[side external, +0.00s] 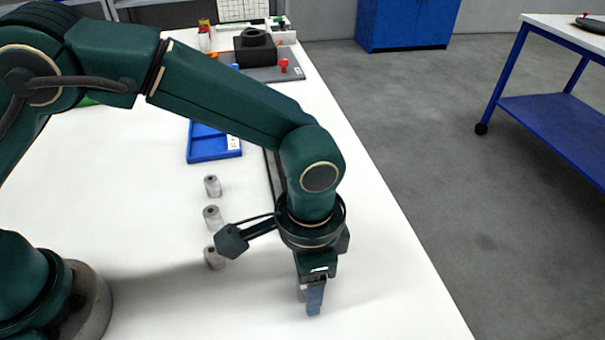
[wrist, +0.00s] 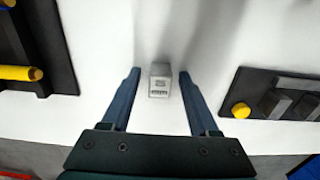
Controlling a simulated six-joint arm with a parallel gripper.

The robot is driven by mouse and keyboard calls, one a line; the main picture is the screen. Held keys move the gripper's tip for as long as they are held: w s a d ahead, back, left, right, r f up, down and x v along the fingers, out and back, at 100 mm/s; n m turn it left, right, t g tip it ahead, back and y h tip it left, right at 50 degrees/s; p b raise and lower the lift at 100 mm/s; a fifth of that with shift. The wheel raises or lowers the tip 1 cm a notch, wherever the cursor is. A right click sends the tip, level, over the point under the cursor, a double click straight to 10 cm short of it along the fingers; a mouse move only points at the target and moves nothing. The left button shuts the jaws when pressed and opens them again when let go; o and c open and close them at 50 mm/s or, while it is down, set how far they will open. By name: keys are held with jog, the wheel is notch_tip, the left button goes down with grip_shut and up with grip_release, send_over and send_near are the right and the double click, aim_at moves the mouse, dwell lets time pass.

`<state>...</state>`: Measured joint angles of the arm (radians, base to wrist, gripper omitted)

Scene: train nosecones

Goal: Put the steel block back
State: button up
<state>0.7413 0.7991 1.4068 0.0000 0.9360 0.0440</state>
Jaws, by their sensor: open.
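A small light grey block (wrist: 159,84) with dark markings on its face, which looks like the steel block, shows in the wrist view on the white table. It lies between the two fingers of my gripper (wrist: 160,74), with a visible gap on each side. My gripper is open, pointing down, and it shows low over the table near the right edge in the side view (side external: 312,297). The block cannot be made out clearly in the side view, where the fingers cover that spot.
A dark tray (wrist: 253,83) with grey blocks and a yellow knob (wrist: 241,110) lies to the right in the wrist view. A dark holder with a yellow piece (wrist: 20,73) is at left. Three grey cylinders (side external: 212,217) and a blue tray (side external: 213,155) stand left of my gripper in the side view.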

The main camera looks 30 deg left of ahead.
jog(key=w+a+r+n+t, duration=0.1)
jog(key=a+r, duration=0.2)
jog(key=r, duration=0.5)
jog(key=a+r+n, duration=0.1)
jog(key=a+r, duration=0.2)
jog(key=r, duration=0.5)
jog(key=s+a+n+t, duration=0.2)
jog(key=s+a+n, duration=0.1)
jog(key=a, duration=0.5)
jog(key=s+a+f+n+t, duration=0.1)
jog(key=s+a+n, duration=0.3)
jog(key=a, duration=0.4)
jog(key=shift+s+a+t, duration=0.25)
jog(key=shift+s+t, duration=0.35)
jog(key=shift+t, duration=0.2)
